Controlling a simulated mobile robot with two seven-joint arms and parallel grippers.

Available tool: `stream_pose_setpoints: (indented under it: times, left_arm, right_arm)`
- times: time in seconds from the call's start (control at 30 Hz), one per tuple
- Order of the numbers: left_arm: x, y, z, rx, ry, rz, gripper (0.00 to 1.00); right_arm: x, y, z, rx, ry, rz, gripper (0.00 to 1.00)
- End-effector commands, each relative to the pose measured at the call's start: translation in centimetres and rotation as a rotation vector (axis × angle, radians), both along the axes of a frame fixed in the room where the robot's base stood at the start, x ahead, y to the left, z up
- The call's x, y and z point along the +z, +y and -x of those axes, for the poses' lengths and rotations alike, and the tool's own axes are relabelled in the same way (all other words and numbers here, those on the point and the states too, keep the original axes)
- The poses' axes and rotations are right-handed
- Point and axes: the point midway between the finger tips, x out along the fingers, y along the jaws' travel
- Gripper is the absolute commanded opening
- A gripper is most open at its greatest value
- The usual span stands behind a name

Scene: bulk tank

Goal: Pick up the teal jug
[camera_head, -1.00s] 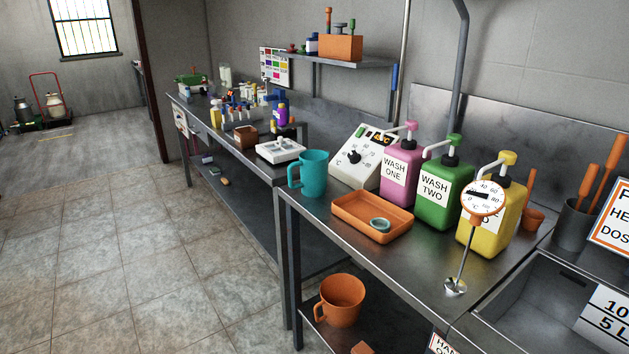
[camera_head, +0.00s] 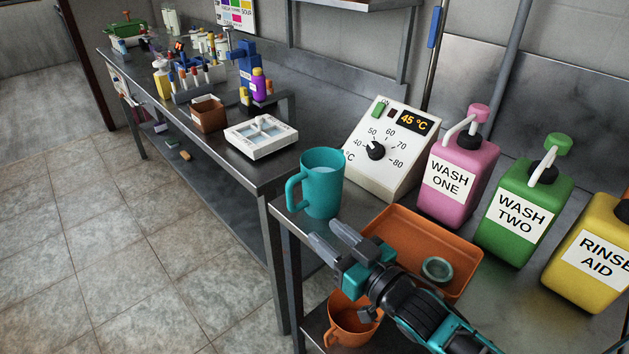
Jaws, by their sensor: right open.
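The teal jug (camera_head: 323,186) stands upright at the left front corner of the near steel bench. Its handle points left, toward the bench's front edge. My right gripper (camera_head: 329,239) is open and empty, its two grey fingers pointing up and left. In the picture it sits just below the jug's base, apart from the jug as far as I can tell. My left gripper is not in view.
An orange tray (camera_head: 424,233) holding a small round dish (camera_head: 437,269) lies right of the jug. A white dial box (camera_head: 388,150) stands behind it. The pink (camera_head: 458,165), green (camera_head: 516,209) and yellow (camera_head: 594,247) bottles stand right. An orange jug (camera_head: 350,327) sits below.

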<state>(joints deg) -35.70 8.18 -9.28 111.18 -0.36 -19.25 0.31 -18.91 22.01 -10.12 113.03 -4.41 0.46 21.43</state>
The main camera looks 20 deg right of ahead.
Motion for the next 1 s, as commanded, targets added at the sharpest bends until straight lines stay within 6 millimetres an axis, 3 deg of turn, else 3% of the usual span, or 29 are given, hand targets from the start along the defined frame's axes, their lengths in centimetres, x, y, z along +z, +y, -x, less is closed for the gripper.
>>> stream_pose_setpoints:
  times: [0.3, 0.57, 1.0]
  left_arm:
    - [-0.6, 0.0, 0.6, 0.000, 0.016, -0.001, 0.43]
    - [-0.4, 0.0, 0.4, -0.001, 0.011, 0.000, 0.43]
    - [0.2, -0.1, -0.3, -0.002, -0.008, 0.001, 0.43]
  right_arm:
    - [0.1, 1.6, -5.0, -0.001, -0.003, 0.001, 0.42]
    - [0.2, 2.1, -6.6, 0.000, -0.002, 0.000, 0.42]
    - [0.4, 3.8, -11.1, -0.001, -0.001, 0.001, 0.42]
